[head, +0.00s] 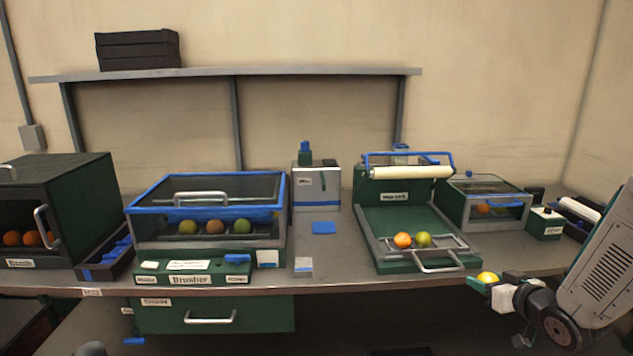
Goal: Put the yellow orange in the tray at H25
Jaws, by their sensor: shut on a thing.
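A yellow orange (488,277) sits at the end of my gripper (487,284), at the lower right, just off the bench's front edge in the picture. My gripper is shut on it. A green tray (403,226) with a metal handle at its front stands left of my gripper. It holds an orange fruit (403,240) and a yellow-green fruit (423,239) near its front. A small label (92,292) on the bench edge at the left is too small to read surely. I cannot make out a label reading H25.
A blue-rimmed brusher box (207,211) holds several fruits. A dark green case (75,175) at far left holds oranges. A clear-lidded box (485,200) stands behind my gripper, beside a small green box (546,224). Bare bench (325,262) lies between brusher and tray.

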